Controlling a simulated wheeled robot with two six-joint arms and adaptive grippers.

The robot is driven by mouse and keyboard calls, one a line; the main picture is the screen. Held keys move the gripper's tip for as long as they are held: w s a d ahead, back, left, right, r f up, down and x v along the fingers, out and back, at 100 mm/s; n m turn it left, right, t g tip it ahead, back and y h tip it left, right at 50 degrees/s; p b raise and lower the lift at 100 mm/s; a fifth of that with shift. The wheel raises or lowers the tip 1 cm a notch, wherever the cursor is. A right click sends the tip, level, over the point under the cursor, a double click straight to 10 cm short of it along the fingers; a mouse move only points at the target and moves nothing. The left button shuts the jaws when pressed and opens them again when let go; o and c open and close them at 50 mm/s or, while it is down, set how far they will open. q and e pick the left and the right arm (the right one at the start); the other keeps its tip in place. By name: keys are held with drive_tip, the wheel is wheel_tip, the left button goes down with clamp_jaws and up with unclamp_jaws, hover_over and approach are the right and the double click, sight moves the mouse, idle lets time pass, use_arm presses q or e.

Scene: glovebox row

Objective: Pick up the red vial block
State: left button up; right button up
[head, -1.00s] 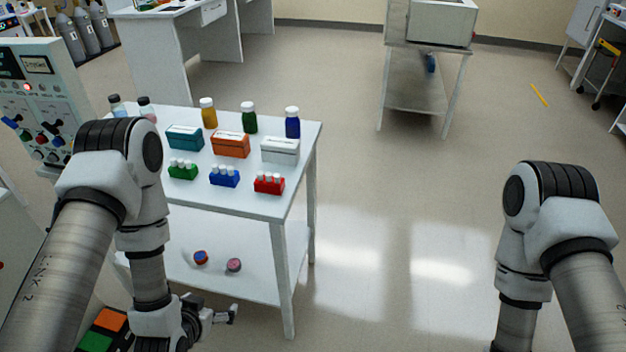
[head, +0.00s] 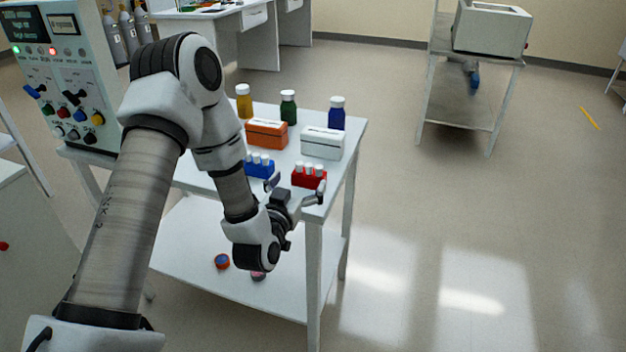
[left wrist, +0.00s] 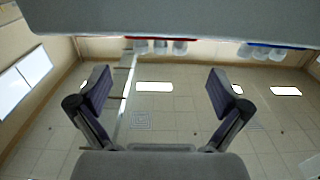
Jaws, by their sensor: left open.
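The red vial block (head: 309,178), with white-capped vials in it, stands upright near the front right corner of the white table. My left gripper (head: 295,193) is open and empty at the table's front edge, just in front of the red block. Its spread fingers point towards the block, apart from it as far as I can tell. In the left wrist view, which looks upside down, the gripper's fingers (left wrist: 156,92) are wide apart. The red block (left wrist: 160,39) shows there as a thin strip beyond them, roughly centred. My right gripper is out of view.
A blue vial block (head: 260,168) stands just left of the red one. Behind are an orange box (head: 267,134), a white box (head: 322,144) and several capped bottles. The white table (head: 345,150) has a lower shelf.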

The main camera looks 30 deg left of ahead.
sight(307, 167)
use_arm(q)
drive_tip(key=x, duration=0.5)
drive_tip(key=shift+w+a+r+p, duration=0.1)
drive_tip(key=shift+w+p, duration=0.2)
drive_tip(key=shift+p, duration=0.1)
drive_tip(key=c, duration=1.4)
